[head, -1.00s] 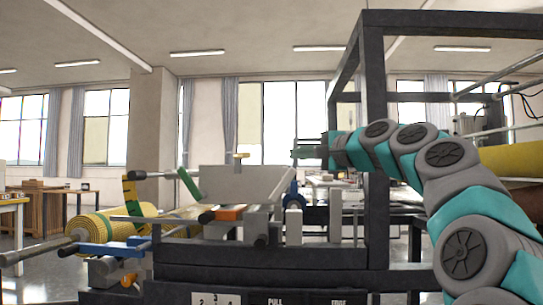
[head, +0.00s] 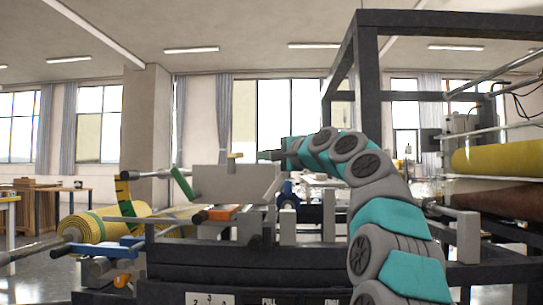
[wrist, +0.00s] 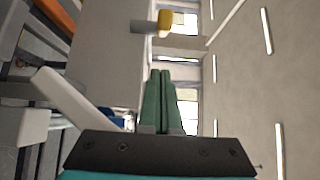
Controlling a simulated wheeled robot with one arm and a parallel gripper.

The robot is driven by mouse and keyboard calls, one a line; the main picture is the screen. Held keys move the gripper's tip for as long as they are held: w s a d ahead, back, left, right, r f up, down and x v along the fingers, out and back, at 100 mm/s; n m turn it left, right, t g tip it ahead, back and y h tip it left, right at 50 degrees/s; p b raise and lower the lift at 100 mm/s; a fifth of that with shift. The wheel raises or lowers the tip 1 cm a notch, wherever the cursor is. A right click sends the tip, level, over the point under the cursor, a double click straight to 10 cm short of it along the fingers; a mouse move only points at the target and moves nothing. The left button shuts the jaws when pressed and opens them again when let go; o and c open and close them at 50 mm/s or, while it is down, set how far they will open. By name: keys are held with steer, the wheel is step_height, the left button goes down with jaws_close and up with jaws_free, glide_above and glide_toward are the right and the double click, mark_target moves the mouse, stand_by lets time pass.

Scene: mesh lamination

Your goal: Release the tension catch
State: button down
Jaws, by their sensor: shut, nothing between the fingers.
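My gripper (head: 262,155) is shut and empty, raised level with the top of a grey slanted housing (head: 225,184) at its right end. In the wrist view its two green fingers (wrist: 160,72) lie together, beside the large grey housing face (wrist: 110,45). A yellow-tipped knob (head: 235,156) stands on top of the housing; it also shows ahead of the fingertips in the wrist view (wrist: 165,22).
A dark frame post (head: 369,110) stands behind my arm. A yellow mesh roll (head: 95,227) lies at the left, with a blue bar (head: 118,248) in front. Yellow and brown rolls (head: 500,155) are at the right.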

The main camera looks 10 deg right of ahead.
steer(key=shift+s+a, duration=0.25)
steer(key=shift+a, duration=0.6)
steer(key=shift+s+a, duration=0.2)
steer(key=shift+a, duration=0.65)
steer(key=shift+a, duration=0.25)
